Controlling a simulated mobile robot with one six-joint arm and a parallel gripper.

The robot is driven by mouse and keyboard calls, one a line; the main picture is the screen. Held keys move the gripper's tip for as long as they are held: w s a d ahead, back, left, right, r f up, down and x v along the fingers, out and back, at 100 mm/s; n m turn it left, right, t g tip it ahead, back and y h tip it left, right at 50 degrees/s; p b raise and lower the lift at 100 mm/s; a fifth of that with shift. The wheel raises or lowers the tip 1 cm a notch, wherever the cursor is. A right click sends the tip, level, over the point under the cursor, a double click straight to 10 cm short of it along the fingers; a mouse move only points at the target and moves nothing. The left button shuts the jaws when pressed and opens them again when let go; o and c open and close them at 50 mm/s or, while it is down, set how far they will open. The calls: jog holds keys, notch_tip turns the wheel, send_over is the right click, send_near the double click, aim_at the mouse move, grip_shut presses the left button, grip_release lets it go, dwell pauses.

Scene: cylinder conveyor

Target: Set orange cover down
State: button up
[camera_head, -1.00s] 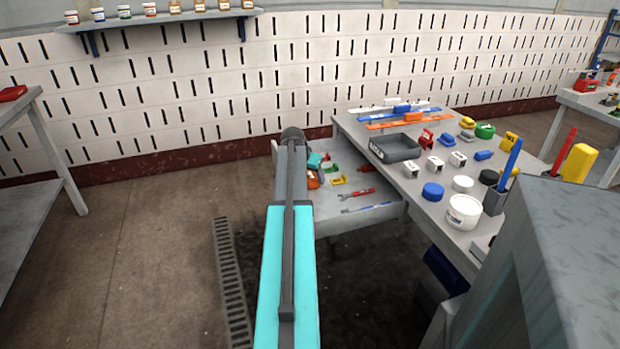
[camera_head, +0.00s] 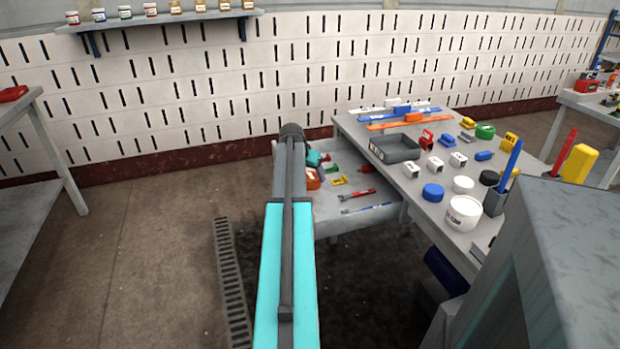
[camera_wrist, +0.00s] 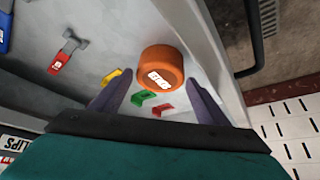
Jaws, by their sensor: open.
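My gripper (camera_wrist: 160,79) is open, with one dark finger on each side of the near part of the cover. Gaps show between the fingers and the cover. My gripper's teal body (camera_head: 315,158) is just behind the cover in the head view.
The higher table (camera_head: 412,187) at right carries a grey tray (camera_head: 396,148) and several caps. A slotted wall stands behind.

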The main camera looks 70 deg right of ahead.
jog(key=v, duration=0.9)
jog(key=shift+a+r, duration=0.2)
jog(key=shift+r, duration=0.15)
dwell(0.3)
